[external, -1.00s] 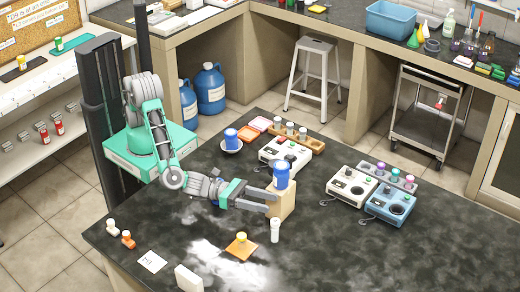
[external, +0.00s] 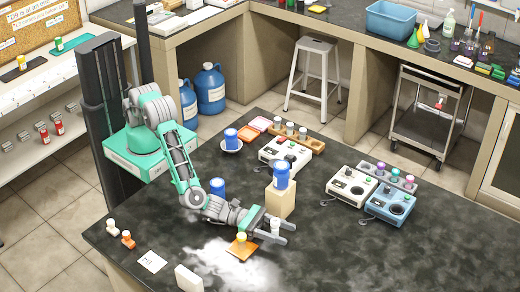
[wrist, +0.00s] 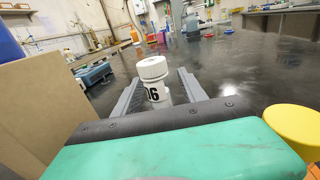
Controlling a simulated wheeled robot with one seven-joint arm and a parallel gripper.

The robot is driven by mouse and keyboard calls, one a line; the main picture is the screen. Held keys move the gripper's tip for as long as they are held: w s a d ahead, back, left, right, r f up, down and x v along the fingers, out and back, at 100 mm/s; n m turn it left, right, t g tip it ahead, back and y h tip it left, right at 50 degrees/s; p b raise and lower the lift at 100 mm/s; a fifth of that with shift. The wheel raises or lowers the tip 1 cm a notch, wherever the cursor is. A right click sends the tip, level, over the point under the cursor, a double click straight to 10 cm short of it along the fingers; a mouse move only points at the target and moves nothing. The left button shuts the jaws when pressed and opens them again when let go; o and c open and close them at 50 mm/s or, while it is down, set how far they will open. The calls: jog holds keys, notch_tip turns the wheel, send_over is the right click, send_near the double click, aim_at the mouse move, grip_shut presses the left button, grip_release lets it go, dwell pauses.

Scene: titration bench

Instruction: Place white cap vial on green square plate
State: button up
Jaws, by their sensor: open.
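The white cap vial (external: 275,225) stands upright on the dark bench, in front of the wooden block. In the wrist view, the white cap vial (wrist: 153,75) shows a label reading "06". My gripper (external: 284,233) is open, low over the bench, with its fingers on either side of the vial. In the wrist view my gripper (wrist: 158,87) has the vial between its two grey fingers; contact cannot be told. I cannot make out a green square plate on the bench; a green mat (external: 75,43) lies on the left shelf.
An orange plate with a yellow-capped vial (external: 241,240) is right beside my gripper. A wooden block (external: 280,202) bearing a blue container (external: 281,175) stands behind it. Another blue container (external: 217,187) is by my arm. The bench's right front is clear.

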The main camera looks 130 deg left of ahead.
jog(key=shift+w, duration=0.3)
grip_shut()
dwell(0.3)
